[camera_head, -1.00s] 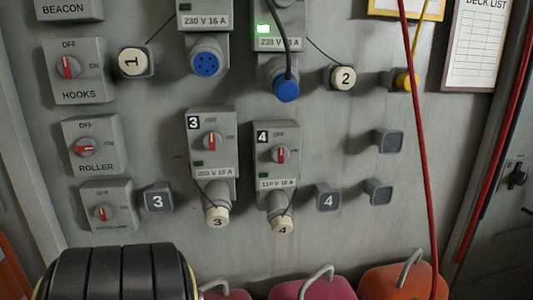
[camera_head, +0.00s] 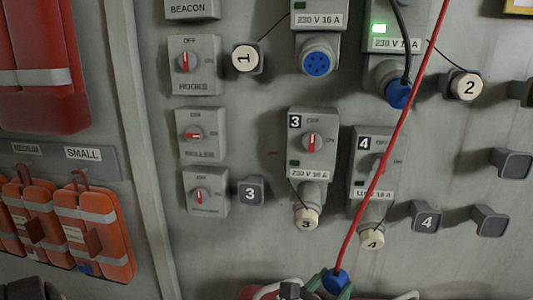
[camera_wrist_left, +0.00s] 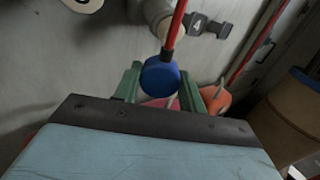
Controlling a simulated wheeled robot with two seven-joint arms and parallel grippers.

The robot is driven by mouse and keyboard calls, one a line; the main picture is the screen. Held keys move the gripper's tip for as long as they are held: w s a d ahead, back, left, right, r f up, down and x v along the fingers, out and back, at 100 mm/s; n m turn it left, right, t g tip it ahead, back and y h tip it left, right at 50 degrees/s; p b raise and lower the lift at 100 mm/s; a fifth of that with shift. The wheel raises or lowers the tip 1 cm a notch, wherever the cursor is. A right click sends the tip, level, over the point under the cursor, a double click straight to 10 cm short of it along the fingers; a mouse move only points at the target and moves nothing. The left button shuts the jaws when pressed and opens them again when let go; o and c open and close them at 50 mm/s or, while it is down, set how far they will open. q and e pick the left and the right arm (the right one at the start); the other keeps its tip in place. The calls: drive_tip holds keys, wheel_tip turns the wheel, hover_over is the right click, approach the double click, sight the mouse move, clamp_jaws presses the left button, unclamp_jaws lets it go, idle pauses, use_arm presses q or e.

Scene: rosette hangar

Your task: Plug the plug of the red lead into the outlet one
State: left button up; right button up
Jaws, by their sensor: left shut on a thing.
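Outlet one (camera_head: 317,62) is a round blue socket with several dark holes, uncovered, under a grey box in the upper middle of the head view. Its white cap marked 1 (camera_head: 245,58) sits on a holder to its left. My left gripper (camera_head: 333,289) is at the bottom edge of the head view, well below outlet one. Its green fingers are shut on the blue plug of the red lead (camera_head: 335,278). The left wrist view shows the plug (camera_wrist_left: 160,76) between the fingers, with the red lead (camera_wrist_left: 174,32) rising from it. My right gripper is not in view.
Outlet two holds a blue plug (camera_head: 398,94) with a black cable. Capped outlets three (camera_head: 306,218) and four (camera_head: 372,238) stick out between my gripper and outlet one. The red lead (camera_head: 408,112) crosses in front of outlet four. Orange packs (camera_head: 95,232) hang at left.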

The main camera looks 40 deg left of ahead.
use_arm(q)
wheel_tip(320, 180, up, 18)
drive_tip(key=w+a+n+t+y+p, duration=0.1)
drive_tip(key=w+a+n+y+p, duration=0.1)
drive_tip(key=a+n+y+p, duration=0.3)
drive_tip(key=n+y+p, duration=0.1)
drive_tip(key=y+p, duration=0.5)
drive_tip(key=p, duration=0.2)
approach(317, 65)
drive_tip(key=shift+p+x, duration=0.7)
drive_tip(key=shift+x, duration=2.05)
drive_tip(key=shift+r, duration=0.1)
drive_tip(key=shift+p, duration=0.5)
drive_tip(key=shift+w+a+r, duration=0.15)
drive_tip(key=shift+w+a, duration=0.1)
drive_tip(key=shift+w, duration=0.1)
drive_tip(key=o, duration=1.4)
